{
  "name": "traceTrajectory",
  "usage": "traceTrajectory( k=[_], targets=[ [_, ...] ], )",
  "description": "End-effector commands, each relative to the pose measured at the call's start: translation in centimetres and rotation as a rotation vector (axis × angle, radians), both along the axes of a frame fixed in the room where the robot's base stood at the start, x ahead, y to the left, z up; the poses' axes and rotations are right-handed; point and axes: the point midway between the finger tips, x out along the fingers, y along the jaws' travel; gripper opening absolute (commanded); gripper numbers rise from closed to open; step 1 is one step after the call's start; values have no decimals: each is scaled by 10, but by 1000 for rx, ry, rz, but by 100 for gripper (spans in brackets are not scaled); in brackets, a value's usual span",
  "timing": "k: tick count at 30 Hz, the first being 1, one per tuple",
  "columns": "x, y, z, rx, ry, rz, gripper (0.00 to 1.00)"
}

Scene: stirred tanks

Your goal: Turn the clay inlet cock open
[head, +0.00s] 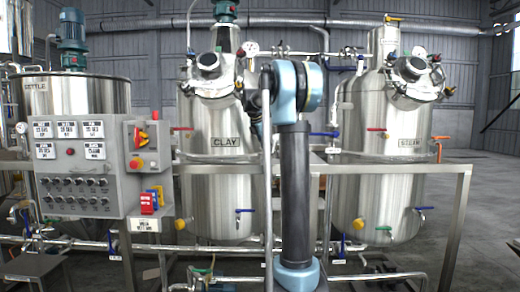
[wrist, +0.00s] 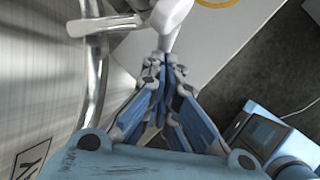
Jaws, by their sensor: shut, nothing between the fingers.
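The clay tank (head: 215,185) is a tall steel vessel labelled CLAY, left of my arm in the head view. Its curved wall (wrist: 40,80) fills the left of the wrist view, with part of the label low down. A steel pipe (wrist: 96,75) runs up beside that wall. At the top of the wrist view a pale grey lever-like fitting (wrist: 170,14) crosses the pipe; I cannot tell for sure that it is the clay inlet cock. My gripper (wrist: 165,68) is shut and empty, tips just below this fitting; contact is unclear. My arm hides the gripper in the head view.
The steam tank (head: 375,175) stands to the right and the kettle (head: 105,92) to the left. A grey control panel (head: 82,168) is left of the clay tank. A steel frame rail (head: 400,167) crosses in front. Open floor (head: 490,220) lies at the right.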

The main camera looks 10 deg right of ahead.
Motion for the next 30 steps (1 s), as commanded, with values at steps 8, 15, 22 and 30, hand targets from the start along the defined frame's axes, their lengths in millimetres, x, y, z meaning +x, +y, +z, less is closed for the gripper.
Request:
traceTrajectory(
  k=[8, 15, 22, 30],
  targets=[
    [-1, -8, -2, 1, 0, -8, 0],
    [-1, -10, -1, 1, -1, -9, 0],
    [-1, -10, 0, 1, -1, -9, 0],
    [-1, -10, 9, 1, -1, -9, 0]
  ],
)
